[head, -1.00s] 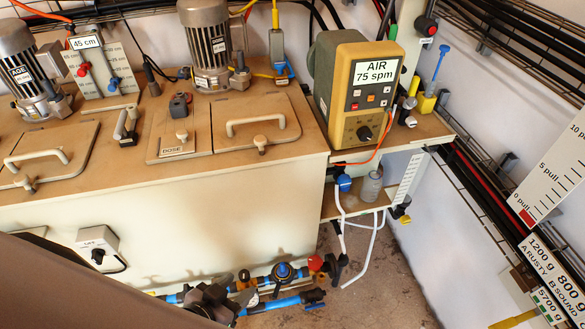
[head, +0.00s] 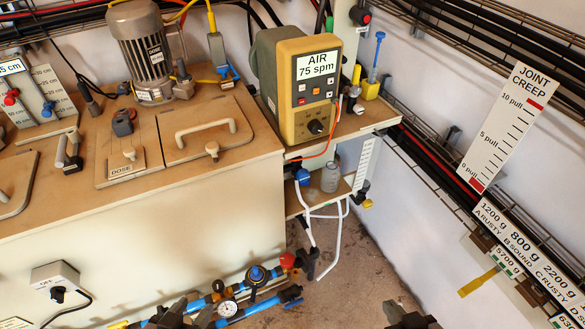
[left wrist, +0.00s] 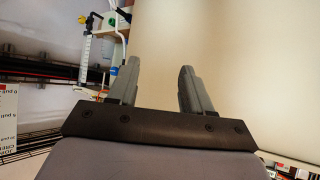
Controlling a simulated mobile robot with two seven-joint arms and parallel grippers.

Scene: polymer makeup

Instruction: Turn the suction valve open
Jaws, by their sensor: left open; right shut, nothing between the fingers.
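A blue pipe run at the bottom of the head view carries a valve with a blue-topped dark handle (head: 257,275), a red knob (head: 288,261) and a round gauge (head: 228,308). A blue valve (head: 303,176) also sits on the small shelf beside white hoses. No readable label tells which is the suction valve. My left gripper (head: 190,312) is open at the bottom edge, just in front of the pipe run. It shows empty in the left wrist view (left wrist: 160,66), facing a pale wall. My right gripper (head: 409,315) is shut and empty, over the floor at lower right.
The cream tank (head: 150,225) with its brown top stands behind the pipes. The yellow AIR pump (head: 310,90) is above the shelf, which holds a jar (head: 331,179). A switch box (head: 58,283) is at lower left. Cable racks line the right wall.

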